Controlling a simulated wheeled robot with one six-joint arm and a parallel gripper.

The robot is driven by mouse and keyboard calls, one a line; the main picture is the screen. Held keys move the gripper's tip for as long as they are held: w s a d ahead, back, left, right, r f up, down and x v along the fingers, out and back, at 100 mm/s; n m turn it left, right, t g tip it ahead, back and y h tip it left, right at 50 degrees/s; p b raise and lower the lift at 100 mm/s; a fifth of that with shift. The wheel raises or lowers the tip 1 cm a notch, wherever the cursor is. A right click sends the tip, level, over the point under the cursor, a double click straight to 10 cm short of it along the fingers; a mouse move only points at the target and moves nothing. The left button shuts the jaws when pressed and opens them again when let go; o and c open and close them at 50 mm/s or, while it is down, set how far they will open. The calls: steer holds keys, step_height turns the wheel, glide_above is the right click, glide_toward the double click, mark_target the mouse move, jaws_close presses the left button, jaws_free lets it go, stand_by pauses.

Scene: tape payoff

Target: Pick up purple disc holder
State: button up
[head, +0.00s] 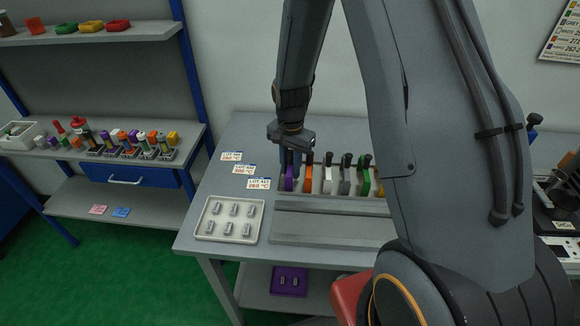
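A purple disc holder (289,182) stands upright at the left end of a row of coloured disc holders on the grey table. My gripper (290,162) points down directly over it, with its fingers at the holder's upper part. The fingers hide the top of the purple holder. From this angle I cannot tell whether they are closed on it or stand apart around it. The purple holder appears to be still in the row.
A grey stepped block lies in front. A white tray (205,233) of small metal pieces and several label cards (258,184) lie left. My arm hides the table's right part.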

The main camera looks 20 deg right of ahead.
jaws_close()
steer(key=shift+r, duration=0.15)
